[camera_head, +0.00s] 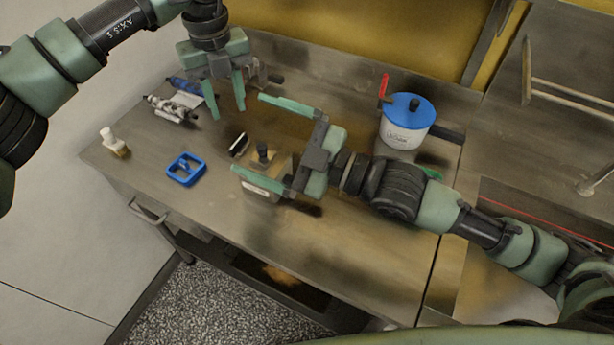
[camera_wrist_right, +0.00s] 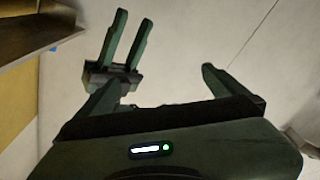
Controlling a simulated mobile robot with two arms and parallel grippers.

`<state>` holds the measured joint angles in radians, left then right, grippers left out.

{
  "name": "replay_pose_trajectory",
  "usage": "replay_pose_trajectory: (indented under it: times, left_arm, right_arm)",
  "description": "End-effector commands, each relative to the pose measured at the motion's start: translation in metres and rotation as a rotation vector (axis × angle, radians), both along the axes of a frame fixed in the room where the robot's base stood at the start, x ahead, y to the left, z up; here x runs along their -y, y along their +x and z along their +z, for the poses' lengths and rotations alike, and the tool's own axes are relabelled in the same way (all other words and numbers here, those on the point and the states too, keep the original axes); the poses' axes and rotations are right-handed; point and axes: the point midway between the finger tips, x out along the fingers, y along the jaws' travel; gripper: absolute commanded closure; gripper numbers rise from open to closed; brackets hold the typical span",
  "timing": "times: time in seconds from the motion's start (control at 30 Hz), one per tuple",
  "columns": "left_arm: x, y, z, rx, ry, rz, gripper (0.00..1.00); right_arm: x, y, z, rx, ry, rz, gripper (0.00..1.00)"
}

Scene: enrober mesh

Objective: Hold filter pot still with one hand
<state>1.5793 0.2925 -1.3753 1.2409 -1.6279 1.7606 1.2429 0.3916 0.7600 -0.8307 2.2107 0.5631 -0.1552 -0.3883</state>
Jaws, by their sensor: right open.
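A white pot with a blue lid and black knob (camera_head: 407,132) stands upright at the back right of the steel worktop, with a dark side handle and a red upright piece beside it. A small metal container with a black knob (camera_head: 262,187) and a pale front label stands mid-table, partly hidden by my right gripper. I cannot tell for sure which one is the filter pot. My right gripper (camera_head: 248,133) is open, its fingers spread above and around the container's area; contact is unclear. My left gripper (camera_head: 228,112) is open and empty above the table; it also shows in the right wrist view (camera_wrist_right: 131,28).
A blue square frame (camera_head: 185,169) lies at the left. A white-capped bottle (camera_head: 113,142) stands at the left edge. A silver and blue tool (camera_head: 172,107) lies at the back left. The front middle of the worktop (camera_head: 330,240) is clear.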

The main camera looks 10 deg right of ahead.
Motion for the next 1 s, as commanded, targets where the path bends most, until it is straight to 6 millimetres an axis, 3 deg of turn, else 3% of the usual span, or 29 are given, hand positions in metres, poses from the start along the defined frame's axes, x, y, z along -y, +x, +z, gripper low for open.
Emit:
replay_pose_trajectory:
  times: [0.03, 0.1, 0.2, 0.33, 0.57, 1.0]
  left_arm:
    - [0.0, 0.0, 0.0, 0.0, 0.0, 0.0, 0.64]
    - [0.0, 0.0, 0.0, 0.0, 0.0, 0.0, 0.64]
    - [0.0, 0.0, 0.0, 0.0, 0.0, 0.0, 0.64]
    - [0.0, 0.0, 0.0, 0.0, 0.0, 0.0, 0.64]
    - [0.0, 0.0, 0.0, 0.0, 0.0, 0.0, 0.64]
    - [0.0, 0.0, 0.0, 0.0, 0.0, 0.0, 0.64]
  right_arm:
    - [0.01, 0.009, -0.029, -0.123, -0.018, -0.015, 0.0]
    - [0.024, 0.018, -0.063, -0.287, -0.028, -0.036, 0.0]
    - [0.044, 0.024, -0.105, -0.486, -0.035, -0.074, 0.0]
    - [0.064, 0.025, -0.141, -0.669, -0.033, -0.114, 0.0]
    - [0.073, 0.027, -0.164, -0.787, -0.025, -0.143, 0.0]
    - [0.026, 0.06, -0.187, -0.785, -0.025, -0.141, 0.0]
